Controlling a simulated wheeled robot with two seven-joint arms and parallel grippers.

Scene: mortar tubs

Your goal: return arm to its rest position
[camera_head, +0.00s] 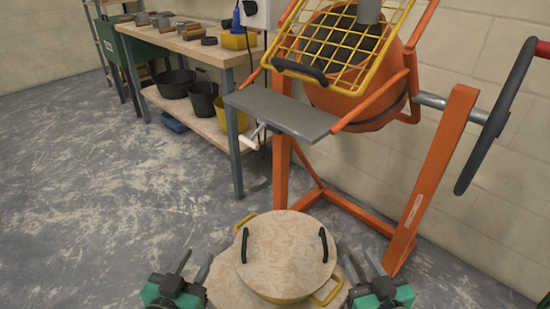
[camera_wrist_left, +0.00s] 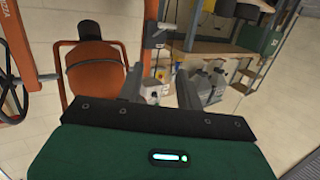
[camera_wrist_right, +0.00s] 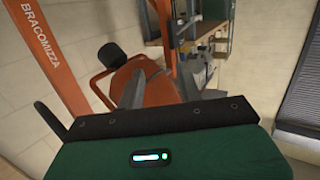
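My left gripper (camera_head: 197,256) is low in the head view, left of the lidded tubs, with its two fingers apart and nothing between them. Its fingers also show apart in the left wrist view (camera_wrist_left: 158,84). My right gripper (camera_head: 360,254) is to the right of the tubs, also with its fingers apart and empty. It shows open in the right wrist view (camera_wrist_right: 158,80). Between the grippers is a round, wood-patterned lid (camera_head: 287,250) with two black handles, on a yellow tub (camera_head: 290,299). Another round wood-patterned surface (camera_head: 225,286) shows beneath it. Neither gripper visibly touches them.
An orange concrete mixer (camera_head: 345,104) with a yellow grid (camera_head: 330,45) and grey shelf (camera_head: 283,112) stands ahead. A workbench (camera_head: 217,56) at the back left holds tools, with black buckets (camera_head: 176,84) on its lower shelf. The floor at left is clear.

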